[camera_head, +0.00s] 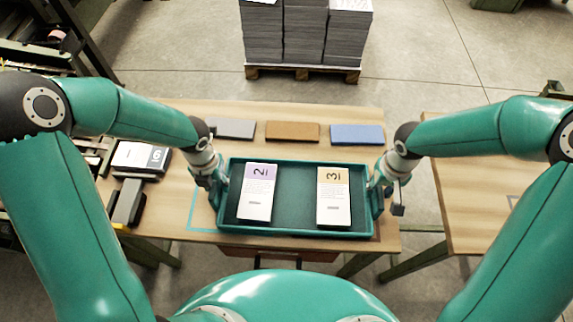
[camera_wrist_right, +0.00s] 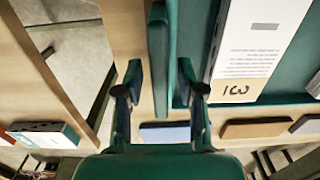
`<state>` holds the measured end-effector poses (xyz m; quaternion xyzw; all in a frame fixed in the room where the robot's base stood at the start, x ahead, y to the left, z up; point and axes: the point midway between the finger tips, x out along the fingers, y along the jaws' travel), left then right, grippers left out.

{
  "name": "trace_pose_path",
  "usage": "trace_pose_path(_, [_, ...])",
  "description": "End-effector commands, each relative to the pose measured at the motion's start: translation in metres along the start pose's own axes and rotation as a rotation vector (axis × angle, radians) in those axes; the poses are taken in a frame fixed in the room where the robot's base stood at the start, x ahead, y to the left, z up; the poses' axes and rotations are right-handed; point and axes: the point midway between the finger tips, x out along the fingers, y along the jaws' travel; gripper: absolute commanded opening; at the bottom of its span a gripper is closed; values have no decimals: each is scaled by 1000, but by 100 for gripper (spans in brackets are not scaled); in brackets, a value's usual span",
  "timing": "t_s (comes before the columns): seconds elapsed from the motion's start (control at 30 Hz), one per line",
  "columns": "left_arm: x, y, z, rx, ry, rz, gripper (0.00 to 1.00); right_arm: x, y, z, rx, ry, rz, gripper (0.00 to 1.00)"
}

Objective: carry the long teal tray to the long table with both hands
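The long teal tray (camera_head: 300,230) lies on a wooden table in the middle of the head view. It holds a booklet stack marked 2 (camera_head: 257,195) and one marked 3 (camera_head: 333,198); the latter also shows in the right wrist view (camera_wrist_right: 258,50). My left gripper (camera_head: 220,186) is at the tray's left end wall; its fingers are too small to judge. My right gripper (camera_head: 384,188) is at the right end wall. In the right wrist view its fingers (camera_wrist_right: 160,82) stand either side of the tray wall (camera_wrist_right: 158,55), with gaps.
Grey (camera_head: 232,128), brown (camera_head: 292,132) and blue (camera_head: 357,134) blocks lie behind the tray. Another wooden table (camera_head: 480,185) stands right, across a gap. Paper stacks on a pallet (camera_head: 302,74) stand behind. A booklet stack (camera_head: 138,156) lies left.

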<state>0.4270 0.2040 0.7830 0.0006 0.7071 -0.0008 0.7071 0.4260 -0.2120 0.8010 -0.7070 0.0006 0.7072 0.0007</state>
Motion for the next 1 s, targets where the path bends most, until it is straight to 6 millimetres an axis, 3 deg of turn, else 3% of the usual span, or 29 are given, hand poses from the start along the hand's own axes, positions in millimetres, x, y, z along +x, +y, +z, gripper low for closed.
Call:
trace_pose_path(0.27, [-1, 0, 0, -1, 0, 0, 41, 0, 0, 0, 0, 0, 0, 41])
trace_pose_path(0.43, [-11, 1, 1, -2, -3, 2, 41, 0, 0, 0, 0, 0, 0, 41])
trace_pose_path(1.0, [-109, 0, 2, -1, -2, 1, 41, 0, 0, 0, 0, 0, 0, 41])
